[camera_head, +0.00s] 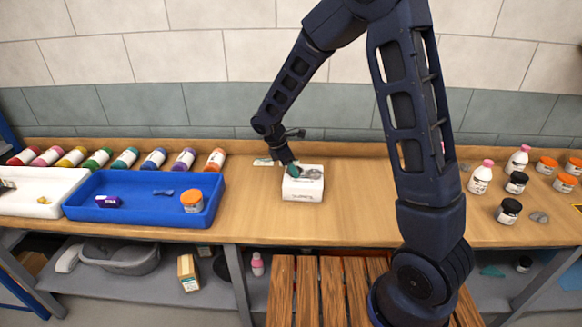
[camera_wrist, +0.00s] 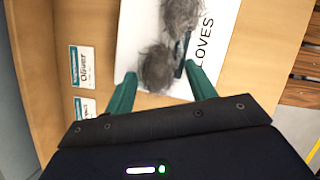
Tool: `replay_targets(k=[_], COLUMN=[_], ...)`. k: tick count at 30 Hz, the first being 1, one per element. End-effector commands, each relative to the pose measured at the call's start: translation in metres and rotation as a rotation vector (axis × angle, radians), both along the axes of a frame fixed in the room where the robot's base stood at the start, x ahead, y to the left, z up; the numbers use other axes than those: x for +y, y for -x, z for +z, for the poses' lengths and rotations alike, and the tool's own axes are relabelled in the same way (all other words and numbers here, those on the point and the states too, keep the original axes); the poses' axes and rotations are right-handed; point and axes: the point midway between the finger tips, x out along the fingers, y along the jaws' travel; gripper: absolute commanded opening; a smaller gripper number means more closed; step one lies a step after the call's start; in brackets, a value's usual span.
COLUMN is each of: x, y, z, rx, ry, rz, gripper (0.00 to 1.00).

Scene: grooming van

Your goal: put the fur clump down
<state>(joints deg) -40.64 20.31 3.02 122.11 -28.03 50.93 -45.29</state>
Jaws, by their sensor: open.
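A grey fur clump (camera_wrist: 157,68) lies on the white glove box (camera_wrist: 205,50), between the spread green fingers of my open gripper (camera_wrist: 160,70) in the wrist view. I cannot tell whether a finger touches it. A second grey clump (camera_wrist: 183,16) lies beside it, further up the picture, with a dark slot partly showing next to them. In the head view the glove box (camera_head: 302,193) stands on the wooden counter, with grey fur (camera_head: 312,173) on its top. My gripper (camera_head: 292,170) is over the box's back left part.
A blue tray (camera_head: 140,216) holds an orange-lidded jar (camera_head: 191,201) and a purple item (camera_head: 108,201). Several bottles line the back left. Jars and bottles stand at the right, near another grey clump (camera_head: 539,217). Name cards (camera_wrist: 83,65) lie beside the box. Counter right of the box is clear.

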Motion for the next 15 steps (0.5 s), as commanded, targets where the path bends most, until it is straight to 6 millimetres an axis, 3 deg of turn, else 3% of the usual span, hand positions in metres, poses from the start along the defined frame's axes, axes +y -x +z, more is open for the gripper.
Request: replay_targets(k=[7,15], x=[0.005,0.023], y=[0.001,0.007], z=[0.014,0.061], rx=[-0.002,-0.003], ry=[-0.002,-0.003], rz=[0.001,0.001], gripper=[0.56,0.56])
